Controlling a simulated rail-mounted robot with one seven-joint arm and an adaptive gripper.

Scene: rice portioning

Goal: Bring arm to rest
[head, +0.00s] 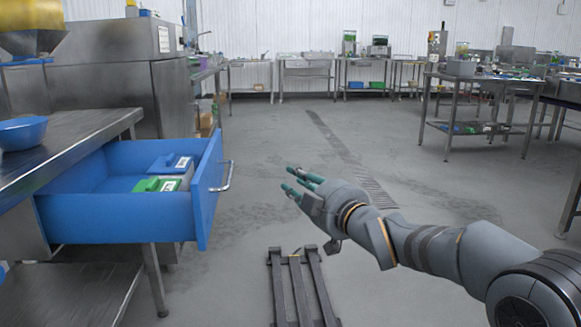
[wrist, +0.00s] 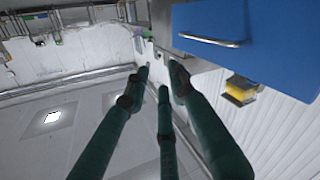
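My gripper (head: 296,180) is held out in mid-air over the floor, at the middle of the head view. It points left toward the blue drawer (head: 120,218) and is apart from it. Its three green fingers also show in the wrist view (wrist: 160,76), with gaps between the tips and nothing held. The drawer is pulled out from under the steel table at the left. Its metal handle (head: 226,176) faces the gripper, and the handle (wrist: 208,41) also shows at the top of the wrist view.
In the drawer lie a blue-lidded box (head: 170,164) and a green-lidded box (head: 156,185). A blue bowl (head: 22,134) stands on the steel table (head: 75,133). Dark rails (head: 298,290) lie on the floor. Other tables (head: 488,80) stand far right; the middle floor is clear.

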